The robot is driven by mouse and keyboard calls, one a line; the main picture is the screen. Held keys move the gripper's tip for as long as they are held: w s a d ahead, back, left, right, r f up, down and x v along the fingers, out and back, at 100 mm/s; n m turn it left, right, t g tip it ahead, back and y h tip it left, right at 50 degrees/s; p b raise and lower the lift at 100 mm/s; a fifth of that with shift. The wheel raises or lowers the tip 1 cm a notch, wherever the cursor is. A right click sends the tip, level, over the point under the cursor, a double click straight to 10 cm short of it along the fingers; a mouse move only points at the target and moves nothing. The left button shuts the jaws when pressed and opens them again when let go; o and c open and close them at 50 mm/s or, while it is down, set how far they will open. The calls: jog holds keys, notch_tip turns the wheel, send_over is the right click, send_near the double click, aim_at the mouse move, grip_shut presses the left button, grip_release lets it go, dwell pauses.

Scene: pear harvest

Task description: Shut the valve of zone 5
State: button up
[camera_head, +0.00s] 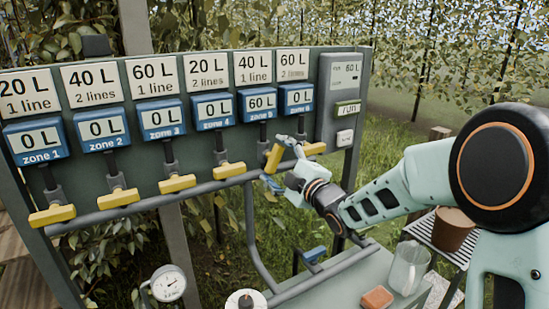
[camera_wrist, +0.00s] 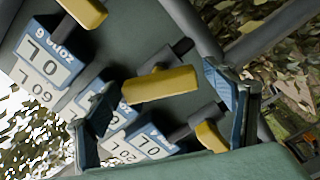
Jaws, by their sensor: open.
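My gripper (camera_head: 280,163) is open at this handle. In the wrist view the yellow zone 5 handle (camera_wrist: 158,85) shows between the two fingers of my gripper (camera_wrist: 168,100), crosswise to its neighbours. I cannot tell whether a finger touches it. The left finger partly hides the zone 5 meter in that view.
The zone 4 handle (camera_head: 229,170) and zone 6 handle (camera_head: 314,148) are close on either side. A grey pipe (camera_head: 150,200) runs behind the handles. Below are a gauge (camera_head: 168,284), a blue lever (camera_head: 314,253), a clear beaker (camera_head: 408,267) and an orange block (camera_head: 377,298).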

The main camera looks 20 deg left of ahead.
jog(key=shift+w+a, duration=0.15)
jog(key=c, duration=1.2)
